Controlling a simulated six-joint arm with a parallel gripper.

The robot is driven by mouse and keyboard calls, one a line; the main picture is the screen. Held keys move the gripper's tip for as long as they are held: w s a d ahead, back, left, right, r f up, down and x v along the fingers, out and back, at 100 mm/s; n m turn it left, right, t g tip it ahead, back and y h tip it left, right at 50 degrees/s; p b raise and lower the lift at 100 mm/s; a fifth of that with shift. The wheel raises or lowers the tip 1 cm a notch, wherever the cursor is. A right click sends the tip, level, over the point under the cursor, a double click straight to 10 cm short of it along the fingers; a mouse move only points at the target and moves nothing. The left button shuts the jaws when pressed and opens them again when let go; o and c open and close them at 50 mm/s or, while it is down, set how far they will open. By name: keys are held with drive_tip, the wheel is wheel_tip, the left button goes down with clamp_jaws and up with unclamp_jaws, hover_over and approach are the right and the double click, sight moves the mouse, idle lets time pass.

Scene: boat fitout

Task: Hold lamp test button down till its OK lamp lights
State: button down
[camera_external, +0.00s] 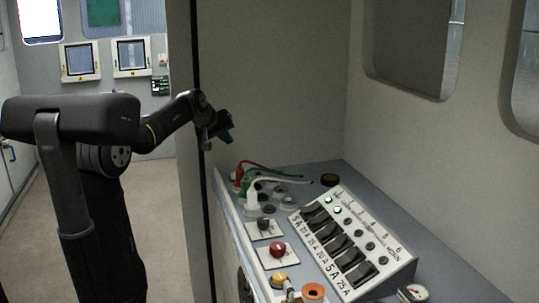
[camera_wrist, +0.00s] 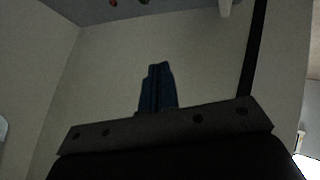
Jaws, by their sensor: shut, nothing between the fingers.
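My gripper (camera_external: 226,138) is in the air above the left back end of the console, well apart from all controls. Its blue fingers (camera_wrist: 158,88) are together and empty in the wrist view, against a plain wall. A sloped switch panel (camera_external: 392,254) carries a row of black rocker switches (camera_external: 341,244) with small round lamps (camera_external: 347,222) beside them; the ones at the far end look lit green. A red knob (camera_external: 277,249), a dark knob (camera_external: 264,224) and a yellow control (camera_external: 279,279) sit along the console's left edge. I cannot tell which control is the lamp test button or which lamp is its OK lamp.
Red, green and white plugs with cables (camera_external: 253,198) stand up at the console's back left. An orange ring (camera_external: 314,291), a small gauge (camera_external: 413,293) and a dark round cap (camera_external: 329,180) are on the top. A wall edge (camera_external: 184,150) runs close to my arm.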

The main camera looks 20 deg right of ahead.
sight(233, 175)
drive_tip(key=shift+w+d+f+n, duration=0.15)
drive_tip(key=shift+d+n, duration=0.15)
drive_tip(key=shift+d, duration=0.2)
drive_tip(key=shift+w+d+f+n, duration=0.15)
drive_tip(key=shift+d+n, duration=0.15)
drive_tip(key=shift+d, duration=0.15)
drive_tip(key=shift+s+f, duration=0.1)
drive_tip(key=shift+f, duration=4.3)
drive_tip(key=shift+f, duration=0.1)
drive_tip(key=shift+f, duration=0.3)
drive_tip(key=shift+f, duration=0.55)
drive_tip(key=shift+r, duration=0.95)
